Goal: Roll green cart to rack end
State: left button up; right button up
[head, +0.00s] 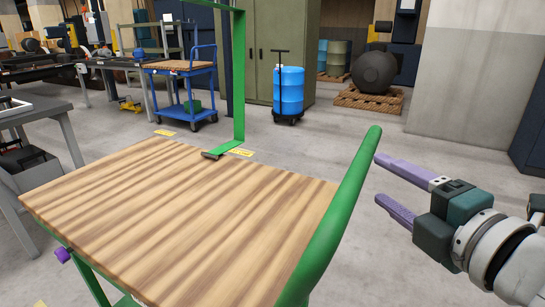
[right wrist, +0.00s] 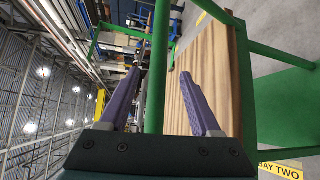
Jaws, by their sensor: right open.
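The green cart (head: 180,220) fills the lower left of the head view, with a striped wooden deck and a thick green handle bar (head: 335,215) along its right side. My right gripper (head: 378,178) is open and empty, just right of the handle, its purple fingers pointing at the bar with a small gap. In the right wrist view the green bar (right wrist: 155,85) runs upright between the open fingers, with the deck (right wrist: 215,75) to its right. A small purple piece (head: 63,255) shows under the deck's left edge; I cannot tell whether it is my left gripper. No rack is clearly identifiable.
A grey table (head: 45,110) stands close at the left. A blue cart (head: 185,85), a blue drum on a dolly (head: 289,92) and a dark sphere on a pallet (head: 374,72) stand behind. Yellow labels (head: 165,132) lie on the floor.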

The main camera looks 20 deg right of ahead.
aim_at(361, 166)
jog(key=w, duration=0.4)
jog(key=w+f, duration=0.1)
jog(key=w, duration=0.2)
jog(key=shift+d+b, duration=0.3)
jog(key=shift+c, duration=0.3)
grip_shut()
dwell(0.7)
